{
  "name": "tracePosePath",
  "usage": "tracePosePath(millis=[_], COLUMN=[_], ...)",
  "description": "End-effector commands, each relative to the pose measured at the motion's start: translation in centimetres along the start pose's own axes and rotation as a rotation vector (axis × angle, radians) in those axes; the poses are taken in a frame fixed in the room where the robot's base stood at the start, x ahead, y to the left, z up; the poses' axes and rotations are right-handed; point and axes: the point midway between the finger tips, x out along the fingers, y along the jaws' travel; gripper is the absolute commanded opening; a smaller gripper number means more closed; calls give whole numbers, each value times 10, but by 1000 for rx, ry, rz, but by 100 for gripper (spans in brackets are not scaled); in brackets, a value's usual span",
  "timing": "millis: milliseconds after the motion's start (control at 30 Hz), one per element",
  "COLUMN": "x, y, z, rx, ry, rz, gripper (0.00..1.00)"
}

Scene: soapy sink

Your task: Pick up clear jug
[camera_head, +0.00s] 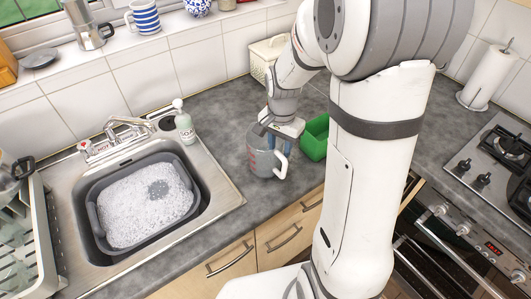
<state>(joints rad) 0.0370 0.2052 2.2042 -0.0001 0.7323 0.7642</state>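The clear jug (260,158) stands upright on the grey counter, right of the sink. It is see-through with reddish markings on its side, and its handle is on the right. My gripper (276,140) points down at the top of the jug, with its bluish fingers apart and overlapping the rim and handle side in the picture. The palm hides part of the jug's top. I cannot tell whether the fingers touch or grip the jug.
A green container (314,137) stands close to the right of the jug. A cream basket (266,52) is behind. The sink holds a grey basin (97,222) of suds, with a soap bottle (184,126) beside it.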

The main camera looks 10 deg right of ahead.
Motion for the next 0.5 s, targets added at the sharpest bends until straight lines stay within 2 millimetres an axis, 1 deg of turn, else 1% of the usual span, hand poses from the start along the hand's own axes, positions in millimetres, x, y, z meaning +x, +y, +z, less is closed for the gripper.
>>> tracePosePath(millis=[167, 500], x=[0, 0], y=[0, 0], z=[0, 0], rx=[-1, -2], ry=[0, 0], rz=[0, 0], gripper=[34, 6])
